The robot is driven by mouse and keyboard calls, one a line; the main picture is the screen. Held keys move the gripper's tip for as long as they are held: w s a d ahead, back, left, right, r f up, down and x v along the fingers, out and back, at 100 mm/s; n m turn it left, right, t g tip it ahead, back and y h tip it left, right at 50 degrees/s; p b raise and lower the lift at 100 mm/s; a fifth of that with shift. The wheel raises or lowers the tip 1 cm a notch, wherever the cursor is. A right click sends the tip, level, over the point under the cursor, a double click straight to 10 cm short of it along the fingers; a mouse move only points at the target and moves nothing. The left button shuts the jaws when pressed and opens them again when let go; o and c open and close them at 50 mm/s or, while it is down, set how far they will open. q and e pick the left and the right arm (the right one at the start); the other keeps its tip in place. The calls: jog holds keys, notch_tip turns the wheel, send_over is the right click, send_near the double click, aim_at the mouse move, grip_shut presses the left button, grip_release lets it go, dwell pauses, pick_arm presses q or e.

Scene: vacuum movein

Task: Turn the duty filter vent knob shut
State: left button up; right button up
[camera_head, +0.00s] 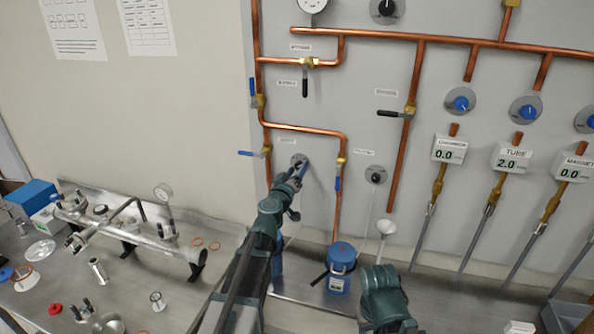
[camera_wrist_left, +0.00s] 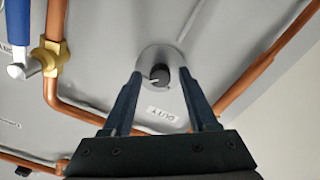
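The duty knob is a small black knob (camera_wrist_left: 159,74) with a white mark, on a round grey plate (camera_wrist_left: 160,55) on the wall panel. A label reading DUTY, upside down in the left wrist view, sits beside it. My left gripper (camera_wrist_left: 161,76) is open, its two dark blue fingers on either side of the knob with a gap showing at each side. In the head view the left gripper (camera_head: 297,170) reaches the panel at the plate (camera_head: 299,159) and hides the knob. My right gripper is out of view; only part of that arm shows at the bottom.
Copper pipes run close around the knob, with a blue-handled valve (camera_head: 266,151) to its left and another blue handle (camera_head: 338,184) to its right. A second black knob (camera_head: 376,175) is further right. A blue canister (camera_head: 341,267) stands below on the bench.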

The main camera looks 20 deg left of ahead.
pick_arm(q)
grip_shut()
jog(key=n, duration=0.4)
jog(key=shift+n, duration=0.3)
jog(key=n, duration=0.9)
jog(key=shift+n, duration=2.1)
jog(key=shift+s, duration=0.1)
